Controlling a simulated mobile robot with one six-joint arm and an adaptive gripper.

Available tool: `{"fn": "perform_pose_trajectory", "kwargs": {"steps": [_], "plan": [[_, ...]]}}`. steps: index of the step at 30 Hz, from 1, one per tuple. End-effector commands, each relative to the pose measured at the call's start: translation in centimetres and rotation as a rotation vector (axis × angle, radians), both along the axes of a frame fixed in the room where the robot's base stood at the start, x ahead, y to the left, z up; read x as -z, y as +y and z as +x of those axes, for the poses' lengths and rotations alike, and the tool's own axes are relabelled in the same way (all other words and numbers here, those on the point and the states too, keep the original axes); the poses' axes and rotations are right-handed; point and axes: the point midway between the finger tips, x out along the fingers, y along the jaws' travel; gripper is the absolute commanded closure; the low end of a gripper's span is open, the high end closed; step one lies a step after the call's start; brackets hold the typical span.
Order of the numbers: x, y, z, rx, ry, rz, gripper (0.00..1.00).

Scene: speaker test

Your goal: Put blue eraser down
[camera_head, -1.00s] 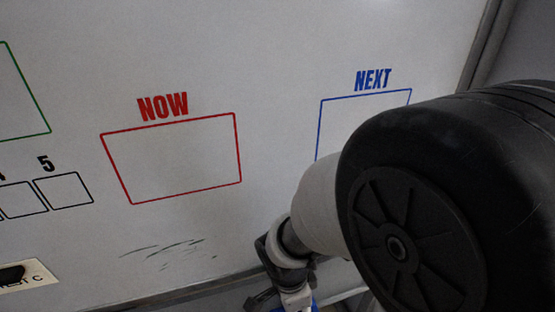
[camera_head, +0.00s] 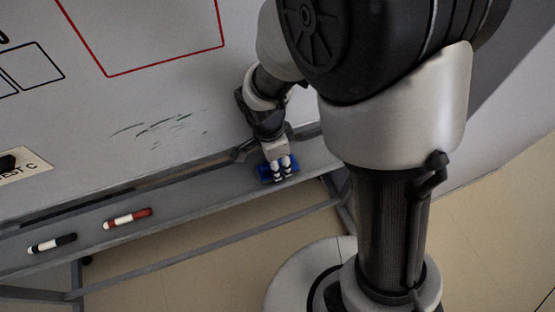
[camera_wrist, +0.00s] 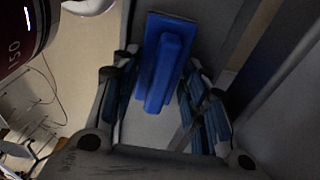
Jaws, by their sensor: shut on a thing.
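The blue eraser (camera_head: 264,174) is at the whiteboard's tray (camera_head: 190,195), near the tray's right part in the head view. In the wrist view the blue eraser (camera_wrist: 165,62) shows its raised grip between the fingers. My gripper (camera_head: 281,168) points down at it and is shut on it. The gripper also shows in the wrist view (camera_wrist: 165,100), with a finger on each side of the eraser. I cannot tell whether the eraser's underside touches the tray.
A black-capped marker (camera_head: 52,244) and a red marker (camera_head: 127,218) lie on the tray to the left. The tray between the red marker and the eraser is clear. The whiteboard (camera_head: 190,95) stands behind, with dark smudges above the tray. A dark object with a label (camera_head: 15,165) is at the left.

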Motion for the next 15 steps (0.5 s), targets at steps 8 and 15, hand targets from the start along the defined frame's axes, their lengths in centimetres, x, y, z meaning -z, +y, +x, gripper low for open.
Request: {"fn": "perform_pose_trajectory", "kwargs": {"steps": [8,15], "plan": [[0.18,-0.01,-0.03,0.0,0.0,0.0,0.45],[0.18,-0.01,-0.02,0.0,0.0,0.0,0.39]]}}
